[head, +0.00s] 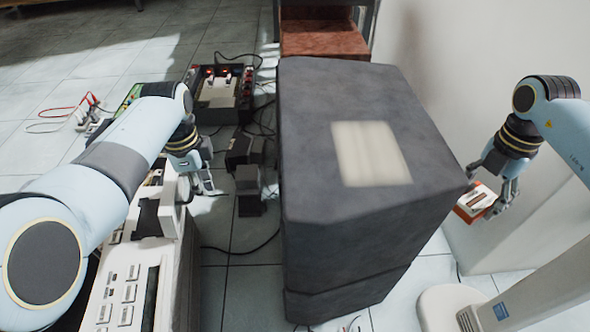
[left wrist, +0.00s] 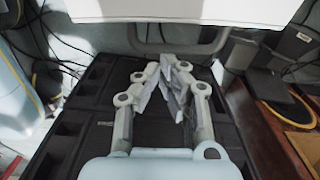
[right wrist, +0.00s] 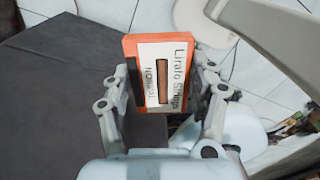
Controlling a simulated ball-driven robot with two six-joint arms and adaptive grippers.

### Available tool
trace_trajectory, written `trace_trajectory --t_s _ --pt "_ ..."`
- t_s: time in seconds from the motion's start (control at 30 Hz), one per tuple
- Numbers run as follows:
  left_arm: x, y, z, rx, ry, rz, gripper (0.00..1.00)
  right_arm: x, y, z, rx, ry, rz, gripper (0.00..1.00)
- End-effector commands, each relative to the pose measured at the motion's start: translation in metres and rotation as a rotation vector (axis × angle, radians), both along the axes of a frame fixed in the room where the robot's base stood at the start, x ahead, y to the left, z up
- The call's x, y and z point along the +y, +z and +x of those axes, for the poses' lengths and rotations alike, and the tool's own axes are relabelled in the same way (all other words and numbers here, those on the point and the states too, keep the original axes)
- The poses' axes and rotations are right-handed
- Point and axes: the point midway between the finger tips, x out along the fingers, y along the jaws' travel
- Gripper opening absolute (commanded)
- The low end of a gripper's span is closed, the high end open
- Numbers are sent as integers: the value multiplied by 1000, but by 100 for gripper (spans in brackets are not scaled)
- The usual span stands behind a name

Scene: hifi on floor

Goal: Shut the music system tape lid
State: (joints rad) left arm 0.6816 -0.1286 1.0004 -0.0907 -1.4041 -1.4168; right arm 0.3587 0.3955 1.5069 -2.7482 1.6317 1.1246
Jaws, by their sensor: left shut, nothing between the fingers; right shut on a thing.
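The pale music system (head: 125,297) stands at the lower left in the head view, partly hidden under my left arm. Its top has several buttons and dark openings. I cannot clearly tell the tape lid or its position. My left gripper (head: 202,188) is shut and empty, just beyond the system's right end. In the left wrist view its fingers (left wrist: 172,75) meet over a dark ribbed surface. My right gripper (head: 494,196) is shut on an orange and white cassette (right wrist: 163,72), which also shows in the head view (head: 474,202), right of the large dark block.
The large dark block (head: 310,150) with a pale square on top stands between my grippers. A dark device with red lights (head: 217,92), cables and small black boxes (head: 249,180) lie on the tiled floor behind. A white wall (head: 450,60) is at the right.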

Motion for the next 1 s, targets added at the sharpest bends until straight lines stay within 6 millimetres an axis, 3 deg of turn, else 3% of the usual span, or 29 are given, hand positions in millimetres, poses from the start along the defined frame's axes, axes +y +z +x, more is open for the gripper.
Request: trace_trajectory --t_s 0.57,0.77,1.0 --pt "18 17 -1 -19 2 -154 0 0 33 8 -27 0 0 27" --pt "37 27 -3 -35 4 -316 0 0 49 12 -41 0 0 27" --pt "61 34 -6 -52 1 -481 0 0 50 12 -41 0 0 27"
